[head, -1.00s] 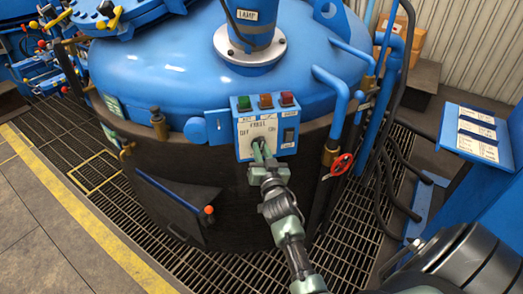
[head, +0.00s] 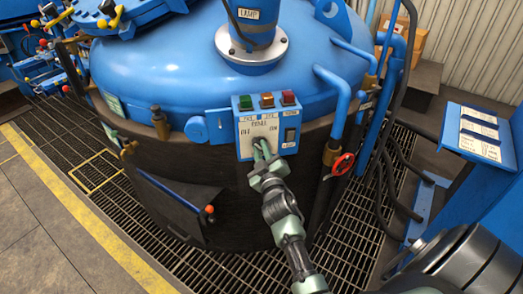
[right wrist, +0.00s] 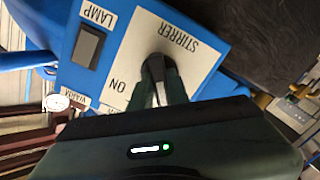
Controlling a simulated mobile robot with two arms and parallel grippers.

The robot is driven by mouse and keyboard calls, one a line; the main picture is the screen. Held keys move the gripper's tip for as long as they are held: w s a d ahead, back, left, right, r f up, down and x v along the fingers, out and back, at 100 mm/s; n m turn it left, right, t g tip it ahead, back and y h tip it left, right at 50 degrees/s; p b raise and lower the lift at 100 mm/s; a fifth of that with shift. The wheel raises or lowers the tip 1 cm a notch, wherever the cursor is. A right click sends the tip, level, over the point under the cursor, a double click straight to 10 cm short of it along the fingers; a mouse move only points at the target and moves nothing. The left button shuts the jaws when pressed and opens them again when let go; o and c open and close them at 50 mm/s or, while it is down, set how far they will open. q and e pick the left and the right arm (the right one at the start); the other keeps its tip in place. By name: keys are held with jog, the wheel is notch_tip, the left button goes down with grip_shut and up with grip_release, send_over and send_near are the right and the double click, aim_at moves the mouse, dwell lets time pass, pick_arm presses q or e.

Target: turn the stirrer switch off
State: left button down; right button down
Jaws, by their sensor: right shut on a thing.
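The stirrer switch is a dark knob (right wrist: 158,64) on a white plate marked STIRRER and ON, seen in the right wrist view. The plate is on a blue control box (head: 243,151) on the front of the furnace, with OFF at left and ON at right in the head view. My right gripper (head: 261,149) is at the lower middle of the plate, shut on the knob; its fingers also show in the right wrist view (right wrist: 160,84). The fingers hide much of the knob, so its exact setting is unclear. My left gripper is not in view.
Green (head: 246,103), amber (head: 267,100) and red (head: 289,97) lamps or buttons sit atop the box. A dark lamp rocker switch (head: 290,138) is right of the plate. Grating lies below.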

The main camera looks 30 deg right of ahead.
jog(key=shift+r+n, duration=0.1)
jog(key=shift+n, duration=0.8)
jog(key=c, duration=1.5)
grip_release()
jog(key=shift+c, duration=0.2)
jog(key=shift+o, duration=0.9)
jog(key=shift+w, duration=0.1)
jog(key=v, duration=0.7)
jog(key=shift+s+b, duration=0.4)
jog(key=shift+b, duration=0.05)
